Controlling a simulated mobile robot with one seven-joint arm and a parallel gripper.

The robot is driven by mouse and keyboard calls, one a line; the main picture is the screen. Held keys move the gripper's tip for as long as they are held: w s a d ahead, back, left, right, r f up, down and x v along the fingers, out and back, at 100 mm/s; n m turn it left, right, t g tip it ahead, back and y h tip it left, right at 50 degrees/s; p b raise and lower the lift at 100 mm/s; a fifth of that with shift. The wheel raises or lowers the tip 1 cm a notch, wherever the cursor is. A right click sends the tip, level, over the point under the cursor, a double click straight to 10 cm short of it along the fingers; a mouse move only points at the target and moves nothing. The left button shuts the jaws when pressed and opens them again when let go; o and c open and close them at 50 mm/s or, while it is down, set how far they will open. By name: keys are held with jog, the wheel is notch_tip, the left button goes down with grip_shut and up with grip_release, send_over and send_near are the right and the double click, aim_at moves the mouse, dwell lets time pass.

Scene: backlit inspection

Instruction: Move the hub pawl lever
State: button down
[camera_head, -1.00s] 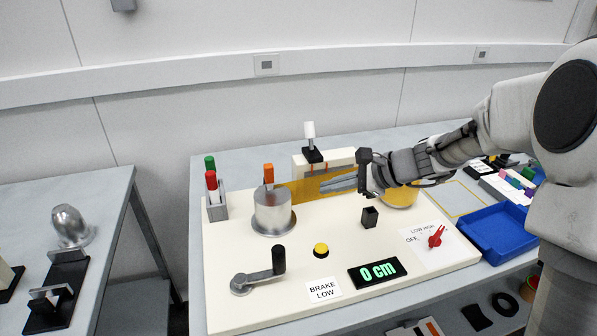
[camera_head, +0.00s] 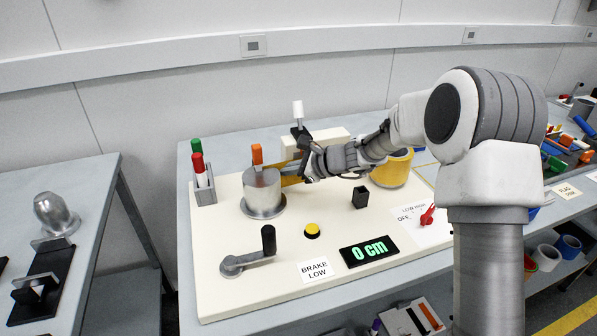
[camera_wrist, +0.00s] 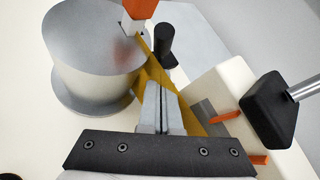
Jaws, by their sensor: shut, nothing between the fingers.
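An orange upright lever (camera_head: 257,154), which I take to be the hub pawl lever, stands on top of the silver hub (camera_head: 262,194). In the wrist view the lever (camera_wrist: 139,9) is at the top edge, set in a small slot in the hub's top (camera_wrist: 95,35). My gripper (camera_wrist: 152,88) is shut and empty, its fingers pointing toward the lever but apart from it. A yellow translucent band (camera_wrist: 152,68) runs beside the hub and along the fingers. In the head view my wrist hides most of the fingers and part of the band (camera_head: 290,180).
A white block (camera_wrist: 208,100) with orange marks and a black-based, white-tipped lever (camera_head: 298,110) stand close to my gripper. A yellow spool (camera_head: 391,170) is right. A crank (camera_head: 250,262), yellow button (camera_head: 312,231), black holder (camera_head: 360,197) and marker rack (camera_head: 205,191) share the panel.

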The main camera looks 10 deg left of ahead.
jog(key=shift+w+a+r, duration=0.1)
jog(key=shift+a+r, duration=0.1)
jog(key=shift+a, duration=0.35)
jog(key=shift+a+r, duration=0.15)
jog(key=shift+a, duration=0.4)
